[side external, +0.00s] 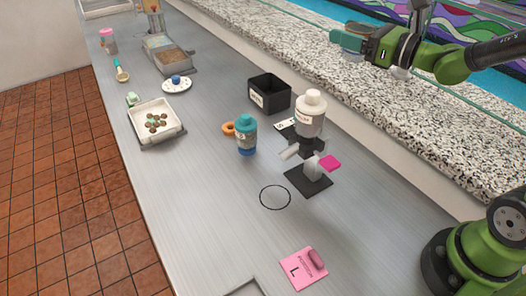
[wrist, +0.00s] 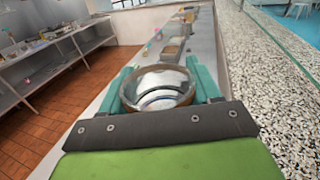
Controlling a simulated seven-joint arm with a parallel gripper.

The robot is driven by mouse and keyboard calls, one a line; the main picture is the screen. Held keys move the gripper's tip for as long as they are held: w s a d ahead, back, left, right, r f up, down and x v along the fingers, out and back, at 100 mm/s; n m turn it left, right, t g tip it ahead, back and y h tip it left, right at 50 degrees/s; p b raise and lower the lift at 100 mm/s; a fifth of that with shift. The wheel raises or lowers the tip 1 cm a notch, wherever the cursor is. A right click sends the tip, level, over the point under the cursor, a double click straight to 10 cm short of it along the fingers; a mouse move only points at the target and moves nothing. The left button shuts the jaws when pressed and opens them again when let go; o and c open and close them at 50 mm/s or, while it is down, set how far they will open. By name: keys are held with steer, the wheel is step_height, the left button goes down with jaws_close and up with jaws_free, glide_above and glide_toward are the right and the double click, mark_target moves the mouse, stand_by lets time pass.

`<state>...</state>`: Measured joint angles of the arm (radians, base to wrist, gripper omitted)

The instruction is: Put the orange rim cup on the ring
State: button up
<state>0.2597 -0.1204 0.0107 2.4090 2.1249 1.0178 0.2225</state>
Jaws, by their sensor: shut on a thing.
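My gripper (side external: 349,39) is at the upper right of the side view, raised above the speckled ledge. In the wrist view its teal fingers (wrist: 160,88) are shut on either side of a round cup with an orange-brown rim (wrist: 160,72) and a shiny grey inside. I look down into the cup, and it seems empty. In the side view the cup is mostly hidden by the fingers. The ring (side external: 275,210), a thin black circle, lies on the grey counter, well below and left of my gripper. Nothing stands in it.
Near the ring stand a black-based device with a white-capped bottle (side external: 310,112), a teal-lidded jar (side external: 246,136) and an orange donut shape (side external: 228,128). A pink card (side external: 300,272) lies in front. A black bin (side external: 269,94) and white tray (side external: 155,113) are farther back.

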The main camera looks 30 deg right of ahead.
steer(key=s+a+r+n+g+y, duration=0.1)
steer(key=s+a+n+g+y, duration=0.2)
steer(key=a, duration=0.4)
steer(key=s+a+r+n+y, duration=0.1)
steer(key=s+a+n+y, duration=0.2)
steer(key=a, duration=0.4)
steer(key=s+a+f+n+g+y, duration=0.2)
steer(key=s+a+f+g+y, duration=0.15)
steer(key=a+f, duration=0.4)
steer(key=s+a+f+n+g+y, duration=0.2)
steer(key=s+a+f+g, duration=0.15)
steer(key=a+f, duration=0.45)
steer(key=shift+m+t+h, duration=0.3)
steer(key=shift+t+h, duration=0.05)
steer(key=shift+t, duration=0.15)
steer(key=f, duration=0.3)
steer(key=s+f, duration=0.1)
steer(key=f, duration=0.3)
steer(key=s+d+f, duration=0.1)
steer(key=f, duration=0.3)
steer(key=shift+s, duration=0.25)
steer(key=shift+a, duration=0.15)
